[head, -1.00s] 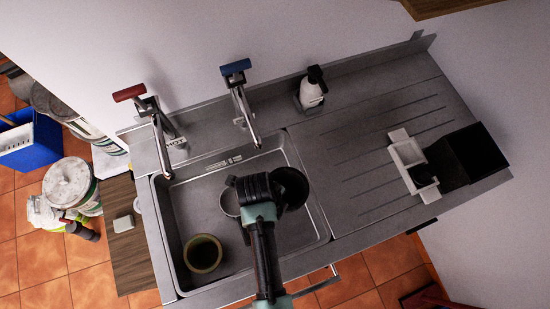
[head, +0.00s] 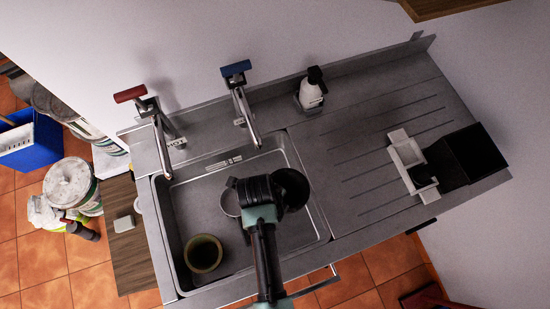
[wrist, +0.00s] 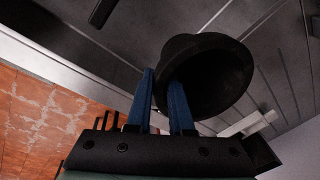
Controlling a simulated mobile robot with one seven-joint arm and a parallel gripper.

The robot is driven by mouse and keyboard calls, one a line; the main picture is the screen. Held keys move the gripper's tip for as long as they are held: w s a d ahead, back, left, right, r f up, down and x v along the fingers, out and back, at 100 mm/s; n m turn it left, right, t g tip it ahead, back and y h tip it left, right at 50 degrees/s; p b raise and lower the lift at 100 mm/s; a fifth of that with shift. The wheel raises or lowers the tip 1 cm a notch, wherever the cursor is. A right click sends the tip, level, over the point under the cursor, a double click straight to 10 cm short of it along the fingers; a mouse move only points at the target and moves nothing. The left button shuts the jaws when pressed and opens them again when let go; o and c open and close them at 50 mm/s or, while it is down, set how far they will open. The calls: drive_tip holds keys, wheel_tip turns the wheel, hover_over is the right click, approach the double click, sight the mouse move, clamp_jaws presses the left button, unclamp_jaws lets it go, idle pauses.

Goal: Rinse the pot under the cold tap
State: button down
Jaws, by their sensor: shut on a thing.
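The black round pot (head: 293,188) is over the right part of the sink (head: 322,222), below and right of the cold tap's spout. My gripper (head: 268,190) is shut on it. In the wrist view the blue fingers of my gripper (wrist: 163,82) pinch the rim of the pot (wrist: 210,62), one finger on either side of its wall. Its dark hollow faces partly towards the wrist camera; what is inside cannot be made out. The cold tap (head: 244,100) has a blue lever. No water shows under its spout.
The red-levered tap (head: 152,112) stands left. A brownish pot (head: 203,253) and a grey round thing (head: 228,202), partly hidden by my arm, are in the sink. A soap bottle (head: 312,88), white caddy (head: 406,158) and black box (head: 474,153) stand right. The drainboard's middle is clear.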

drive_tip(key=s+d+r+p, duration=0.1)
drive_tip(key=s+r+p, duration=0.3)
drive_tip(key=shift+s+d, duration=0.2)
drive_tip(key=shift+d, duration=0.05)
drive_tip(key=shift+f, duration=0.1)
idle(1.2)
